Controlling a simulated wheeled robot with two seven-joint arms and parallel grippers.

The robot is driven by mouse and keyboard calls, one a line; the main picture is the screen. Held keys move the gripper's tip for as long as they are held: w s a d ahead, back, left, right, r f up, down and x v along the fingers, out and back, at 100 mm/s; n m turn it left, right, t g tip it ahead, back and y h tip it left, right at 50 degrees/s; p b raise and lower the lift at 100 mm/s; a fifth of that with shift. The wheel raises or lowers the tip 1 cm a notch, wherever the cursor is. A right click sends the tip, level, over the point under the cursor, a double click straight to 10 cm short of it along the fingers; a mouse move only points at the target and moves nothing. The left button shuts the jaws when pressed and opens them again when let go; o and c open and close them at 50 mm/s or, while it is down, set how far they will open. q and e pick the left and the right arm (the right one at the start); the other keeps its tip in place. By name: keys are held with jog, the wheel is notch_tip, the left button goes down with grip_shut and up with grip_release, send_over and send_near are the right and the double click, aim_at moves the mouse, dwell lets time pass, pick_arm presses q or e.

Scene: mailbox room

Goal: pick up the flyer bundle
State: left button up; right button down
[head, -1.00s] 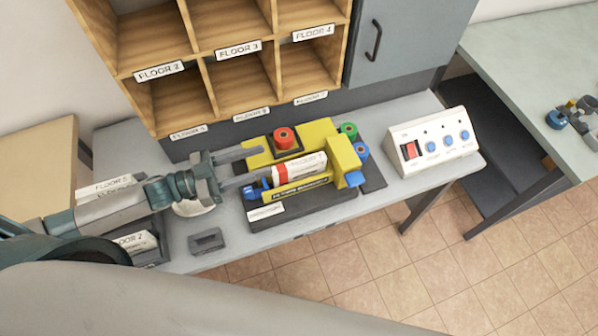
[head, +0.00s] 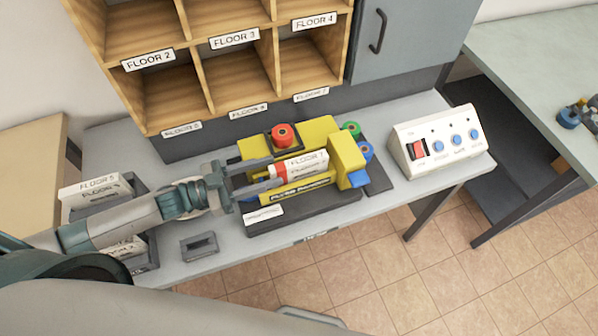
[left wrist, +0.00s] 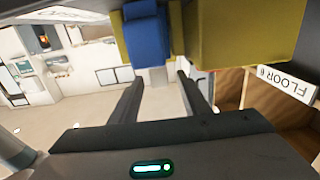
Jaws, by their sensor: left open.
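The flyer bundle (head: 306,165), white with a red band at its left end and a "FLOOR 7" label, lies in the yellow banding machine (head: 346,155) on the bench. My left gripper (head: 277,172) is open and comes in from the left. Its fingertips are at the bundle's red-banded end; I cannot tell whether they straddle it or sit above it. In the left wrist view both fingers (left wrist: 158,78) are apart, with a blue block (left wrist: 146,38) and yellow machine body (left wrist: 250,32) beyond; the bundle is not clear there. My right gripper is not in view.
Wooden pigeonholes (head: 208,57) with floor labels stand behind the machine. A white control box (head: 440,142) is to the right. Trays of labelled bundles (head: 98,190) and a small grey block (head: 199,247) are at the left.

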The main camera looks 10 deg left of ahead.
aim_at(284, 166)
pick_arm(q)
jog(key=shift+x, duration=2.45)
grip_shut()
